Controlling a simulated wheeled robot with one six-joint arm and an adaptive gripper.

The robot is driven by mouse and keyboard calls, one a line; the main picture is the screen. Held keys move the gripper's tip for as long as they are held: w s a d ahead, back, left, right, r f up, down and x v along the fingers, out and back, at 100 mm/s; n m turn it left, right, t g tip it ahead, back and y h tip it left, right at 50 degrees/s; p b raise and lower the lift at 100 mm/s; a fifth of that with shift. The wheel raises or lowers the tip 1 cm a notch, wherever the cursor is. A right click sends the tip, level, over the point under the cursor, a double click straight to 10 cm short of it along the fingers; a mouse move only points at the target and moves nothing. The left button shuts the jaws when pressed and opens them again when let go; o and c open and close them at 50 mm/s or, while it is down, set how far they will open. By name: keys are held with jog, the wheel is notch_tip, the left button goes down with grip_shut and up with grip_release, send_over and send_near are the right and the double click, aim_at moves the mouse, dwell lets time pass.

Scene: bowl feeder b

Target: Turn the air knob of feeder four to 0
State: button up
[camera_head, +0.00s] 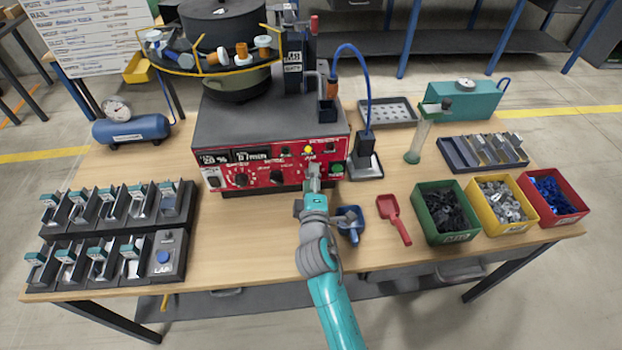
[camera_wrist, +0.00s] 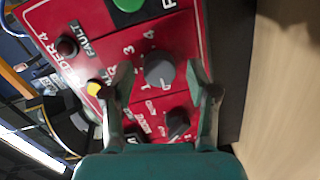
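The feeder's red control panel (camera_head: 270,160) faces me below the round feeder bowl. In the wrist view the panel (camera_wrist: 85,22) is turned on its side and bears "FEEDER" and "4" lettering. A grey knob (camera_wrist: 160,72) with digits up to 4 beside it lies between my fingertips. Its own label is covered or unreadable, and its pointer's setting is unclear. A second dark knob (camera_wrist: 178,123) sits nearer my palm. My gripper (camera_head: 313,168) is at the panel's right part; the wrist view shows its fingers (camera_wrist: 160,66) apart, one on each side of the grey knob.
Beside the knob are a yellow lamp (camera_wrist: 95,88), a dark red fault button (camera_wrist: 67,46) and a green button (camera_wrist: 128,4). A blue scoop (camera_head: 350,222) and red scoop (camera_head: 394,215) lie right of my arm. Several part bins (camera_head: 448,238) stand farther right.

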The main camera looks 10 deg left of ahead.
jog(key=f+v, duration=0.1)
jog(key=v, duration=1.1)
jog(key=shift+r, duration=0.45)
jog(key=s+d+f+m+g, duration=0.1)
jog(key=s+d+f+m, duration=0.25)
jog(key=s+d, duration=0.45)
jog(key=s+d+f+m+g, duration=0.1)
jog(key=s+d+f+m, duration=0.2)
jog(key=s+d+f, duration=0.35)
jog(key=s+d+r+m+h, duration=0.1)
jog(key=s+d+r+m, duration=0.2)
jog(key=s, duration=0.5)
jog(key=s+d+r+m+h, duration=0.1)
jog(key=s+d+r+m, duration=0.2)
jog(key=s, duration=0.5)
jog(key=s+d+r+m+h, duration=0.1)
jog(key=s+d+r+m, duration=0.2)
jog(key=s, duration=0.4)
jog(key=shift+s+d+r+m+h, duration=0.35)
jog(key=shift+s+d+m, duration=0.1)
jog(key=shift+m, duration=0.6)
